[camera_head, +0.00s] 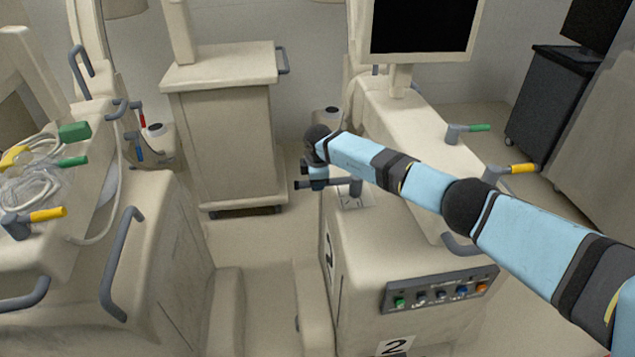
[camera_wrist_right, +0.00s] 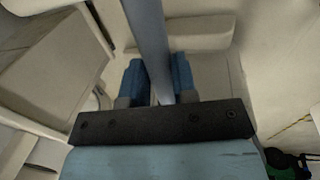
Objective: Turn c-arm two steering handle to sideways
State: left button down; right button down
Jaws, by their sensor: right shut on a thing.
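C-arm two is the cream cart (camera_head: 410,240) marked with a "2" label (camera_head: 395,346), right of centre in the head view. Its grey steering handle (camera_head: 357,188) stands on a light plate on the cart top, with a bar pointing left. My right gripper (camera_head: 317,180) is shut on the left part of this bar. In the right wrist view the grey bar (camera_wrist_right: 146,35) runs between the two blue fingers of the right gripper (camera_wrist_right: 158,78). My left gripper is not in view.
A button panel (camera_head: 440,290) is on the front of c-arm two. A green-tipped lever (camera_head: 478,128) and a yellow-tipped lever (camera_head: 522,168) stick out at its right. Another cart (camera_head: 165,255) with grey handles stands left. Floor (camera_head: 250,241) shows between them.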

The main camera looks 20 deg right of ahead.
jog(key=shift+w+r, duration=0.1)
jog(key=shift+r, duration=0.1)
jog(key=c, duration=1.1)
grip_release()
jog(key=shift+o, duration=0.9)
jog(key=shift+f, duration=0.15)
notch_tip(320, 180, up, 14)
jog(key=s, duration=0.2)
jog(key=shift+s+a+f, duration=0.2)
jog(key=shift+s, duration=0.15)
